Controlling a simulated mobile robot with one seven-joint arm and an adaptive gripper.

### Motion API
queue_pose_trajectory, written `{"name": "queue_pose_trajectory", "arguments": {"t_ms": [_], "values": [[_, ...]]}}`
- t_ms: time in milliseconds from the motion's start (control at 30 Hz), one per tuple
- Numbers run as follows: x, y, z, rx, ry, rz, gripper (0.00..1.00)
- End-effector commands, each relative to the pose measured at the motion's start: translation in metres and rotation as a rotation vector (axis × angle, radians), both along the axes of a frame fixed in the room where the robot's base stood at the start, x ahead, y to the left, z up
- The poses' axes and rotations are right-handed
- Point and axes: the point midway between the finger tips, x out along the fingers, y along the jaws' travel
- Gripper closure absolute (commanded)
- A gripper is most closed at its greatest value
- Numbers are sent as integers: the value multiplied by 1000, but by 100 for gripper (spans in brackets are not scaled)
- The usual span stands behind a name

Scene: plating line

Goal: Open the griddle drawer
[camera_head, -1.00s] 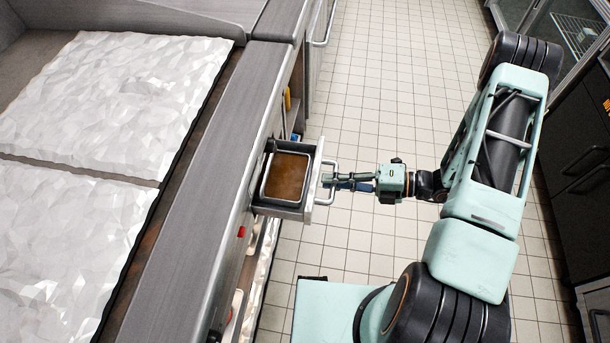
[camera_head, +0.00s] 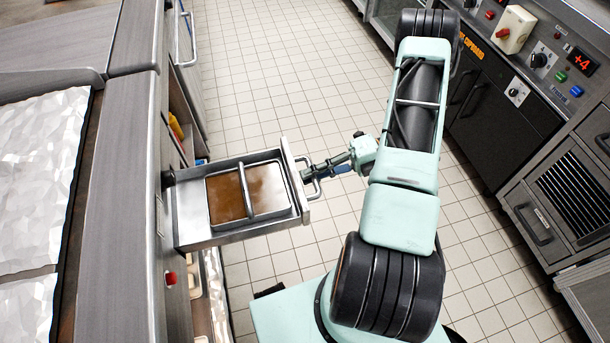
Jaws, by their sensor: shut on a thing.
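The griddle drawer (camera_head: 192,228) is pulled well out from the front of the steel counter, to the left of my arm. Inside it sits a rectangular metal pan (camera_head: 240,199) with brown contents and a bar across its middle. The drawer's bar handle (camera_head: 306,180) is on its right-hand front face. My gripper (camera_head: 318,177) is at the handle, with its fingers shut on it. The fingertips are small in this view and the exact contact is hard to make out.
The counter (camera_head: 115,170) with crumpled foil-like sheets (camera_head: 35,185) fills the left side. The tiled floor (camera_head: 270,70) is clear behind the drawer. A dark control cabinet (camera_head: 505,110) and a vented unit (camera_head: 570,200) line the right. A red knob (camera_head: 171,278) is below the drawer.

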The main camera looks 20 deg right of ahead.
Motion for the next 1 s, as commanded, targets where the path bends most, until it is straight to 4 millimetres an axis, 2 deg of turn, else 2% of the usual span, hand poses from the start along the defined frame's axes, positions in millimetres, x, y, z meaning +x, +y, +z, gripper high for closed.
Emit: {"name": "queue_pose_trajectory", "arguments": {"t_ms": [267,300,467,767,867,1000], "values": [[0,0,0,1,0,2,100],[0,0,0,1,0,2,89],[0,0,0,1,0,1,71],[0,-1,0,0,-1,0,71],[0,-9,2,-1,-2,-2,71],[-2,-33,6,-2,-2,-3,71]]}}
